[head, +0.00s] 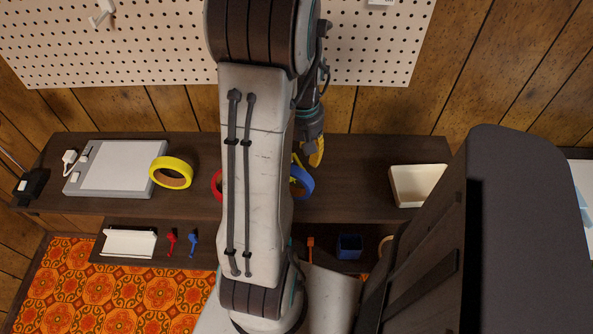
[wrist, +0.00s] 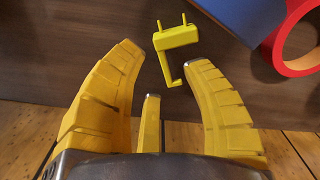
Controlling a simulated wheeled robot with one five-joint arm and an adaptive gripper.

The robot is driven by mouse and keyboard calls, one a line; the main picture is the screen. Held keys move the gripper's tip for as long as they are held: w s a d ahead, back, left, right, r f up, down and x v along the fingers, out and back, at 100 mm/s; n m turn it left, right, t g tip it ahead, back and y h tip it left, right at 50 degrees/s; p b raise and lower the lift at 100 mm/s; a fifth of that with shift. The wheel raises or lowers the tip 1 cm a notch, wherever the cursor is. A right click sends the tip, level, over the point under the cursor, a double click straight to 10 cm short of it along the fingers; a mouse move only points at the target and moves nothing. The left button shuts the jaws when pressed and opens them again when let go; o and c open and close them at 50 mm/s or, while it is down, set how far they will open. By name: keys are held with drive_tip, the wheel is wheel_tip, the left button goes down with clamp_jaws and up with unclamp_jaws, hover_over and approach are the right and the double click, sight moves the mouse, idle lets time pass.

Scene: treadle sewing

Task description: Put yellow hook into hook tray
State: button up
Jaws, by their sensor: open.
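The yellow hook (wrist: 178,38) lies on the dark wooden shelf top in the wrist view, with two pegs at one end and a bent arm at the other. My gripper (wrist: 165,58) is open and empty, its yellow fingers spread just short of the hook, whose bent arm points between the fingertips. In the head view my gripper (head: 316,152) is over the upper shelf, and I cannot clearly make out the hook there. One white tray (head: 403,200) stands at the right of the upper shelf and another (head: 128,243) on the lower shelf; I cannot tell which is the hook tray.
Red (head: 171,243) and blue (head: 193,244) hooks lie below. The pegboard (head: 150,50) is behind. A dark machine (head: 530,230) blocks the right.

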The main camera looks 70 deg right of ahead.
sight(302, 163)
drive_tip(key=shift+a+f, duration=0.1)
drive_tip(key=shift+f, duration=1.85)
drive_tip(key=shift+o, duration=0.3)
clamp_jaws()
